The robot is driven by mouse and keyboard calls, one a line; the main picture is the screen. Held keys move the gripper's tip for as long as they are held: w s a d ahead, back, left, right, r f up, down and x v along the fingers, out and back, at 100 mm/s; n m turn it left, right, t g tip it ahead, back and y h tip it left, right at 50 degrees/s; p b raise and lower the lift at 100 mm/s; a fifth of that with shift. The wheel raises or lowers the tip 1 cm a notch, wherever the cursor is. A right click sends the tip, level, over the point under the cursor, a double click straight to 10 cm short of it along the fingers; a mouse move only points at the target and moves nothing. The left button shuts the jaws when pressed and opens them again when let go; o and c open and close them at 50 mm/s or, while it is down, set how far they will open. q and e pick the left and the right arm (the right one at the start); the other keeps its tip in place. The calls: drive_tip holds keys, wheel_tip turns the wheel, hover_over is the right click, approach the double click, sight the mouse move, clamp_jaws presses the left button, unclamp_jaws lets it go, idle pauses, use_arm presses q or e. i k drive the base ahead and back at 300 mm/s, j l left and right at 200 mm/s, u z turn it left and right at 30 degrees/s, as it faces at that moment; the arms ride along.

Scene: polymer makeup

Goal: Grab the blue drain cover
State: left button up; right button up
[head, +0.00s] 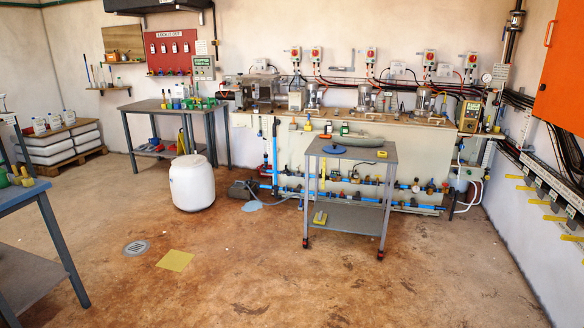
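A flat round blue disc (334,149), which looks like the blue drain cover, lies on the top shelf of a grey wheeled cart (352,152) right of the middle of the head view. A grey oblong object lies behind it on the cart top, and a small yellow item (382,154) lies to its right. Neither of my grippers is in view.
A white drum (192,183) stands left of the cart. A yellow square (175,260) lies flat on the floor. A blue-topped table (22,192) is at the left edge. Pipes and machinery line the back wall. The front floor is mostly clear.

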sight(333, 148)
drive_tip(key=i, duration=2.15)
